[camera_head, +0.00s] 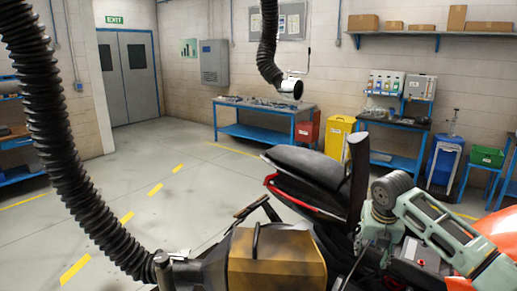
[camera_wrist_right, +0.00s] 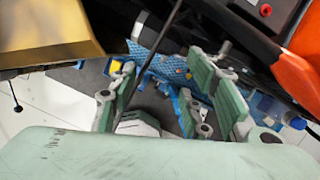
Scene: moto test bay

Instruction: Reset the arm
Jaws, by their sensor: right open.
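My right arm (camera_head: 440,228), pale green with dark grey joints, reaches in from the lower right in the head view. Its right gripper (camera_head: 374,240) is low beside the motorcycle (camera_head: 310,165), partly hidden by the arm's own joint. In the wrist view the right gripper (camera_wrist_right: 170,100) has its two green fingers spread wide apart. A thin dark rod or cable crosses the view between them. I see nothing clearly gripped. My left gripper does not show in the head view.
The motorcycle's dark seat, gold-brown box (camera_head: 278,262) and orange bodywork (camera_head: 480,240) crowd my right arm. A black corrugated hose (camera_head: 60,150) hangs at left. A blue workbench (camera_head: 262,118), yellow bin (camera_head: 337,135) and shelf (camera_head: 430,34) line the wall. The left floor is open.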

